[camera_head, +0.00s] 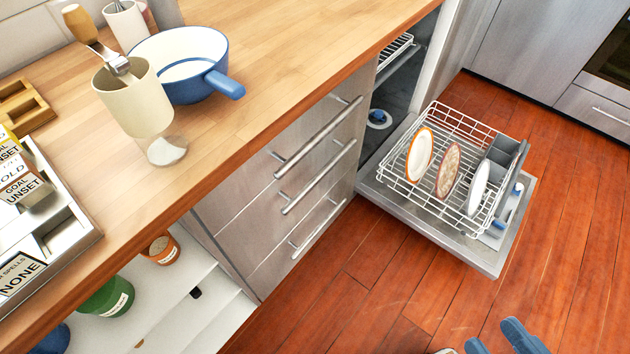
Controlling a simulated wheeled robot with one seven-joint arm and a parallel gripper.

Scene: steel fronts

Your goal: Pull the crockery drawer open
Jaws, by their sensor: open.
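A stack of three steel-fronted drawers stands under the wooden worktop in the middle of the view. They have a top bar handle (318,137), a middle bar handle (319,178) and a bottom bar handle (320,229). All three fronts look shut and flush. No label shows which one is the crockery drawer. My gripper (497,340) is at the bottom edge, right of centre, with its blue fingers apart and nothing between them. It is well away from the drawer handles. The rest of it is cut off by the frame.
The dishwasher door (500,255) is down right of the drawers, with a wire rack (395,185) of plates pulled out over it. Wooden floor before the drawers is clear.

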